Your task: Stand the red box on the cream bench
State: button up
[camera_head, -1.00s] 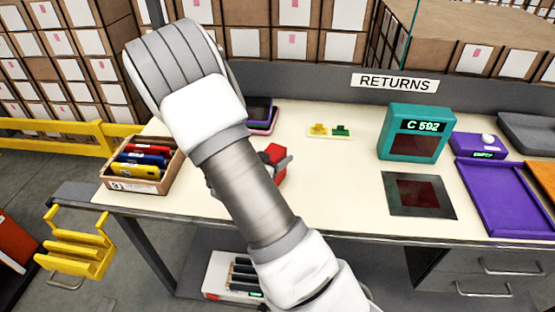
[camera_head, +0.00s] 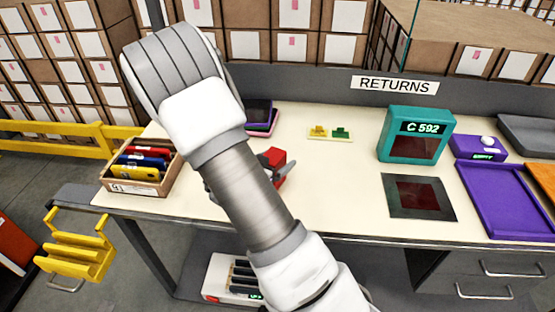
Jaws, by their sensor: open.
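The red box (camera_head: 274,156) is on the cream bench (camera_head: 335,190), just right of my forearm. My arm hides much of it, so I cannot tell whether it stands upright or is tilted. My gripper (camera_head: 284,171) is mostly hidden behind my arm. One grey finger shows at the right of the red box, close in front of it. The jaws are open; whether they touch the box cannot be seen.
A carton (camera_head: 142,184) of coloured cases stands on the left. Purple and pink trays (camera_head: 262,118) lie behind my arm. A teal display (camera_head: 415,133), a dark panel (camera_head: 418,196) and a purple tray (camera_head: 505,200) are on the right. The bench's middle is clear.

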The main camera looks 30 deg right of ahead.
jog(key=p+v, duration=0.2)
jog(key=v, duration=0.9)
jog(key=w+a+r+n+t+y, duration=0.15)
jog(key=a+r+n+y, duration=0.45)
jog(key=a+r+y, duration=0.7)
jog(key=s+d+r+n+g, duration=0.1)
jog(key=s+d+r+n, duration=0.1)
jog(key=s, duration=0.8)
jog(key=s+d+r+n+g+h, duration=0.1)
jog(key=s+d+r+n+g, duration=0.1)
jog(key=s, duration=0.8)
notch_tip(320, 180, up, 3)
jog(key=shift+s+d+f+n, duration=0.2)
jog(key=shift+d+n, duration=0.5)
jog(key=shift+d, duration=0.5)
jog(key=shift+g, duration=0.25)
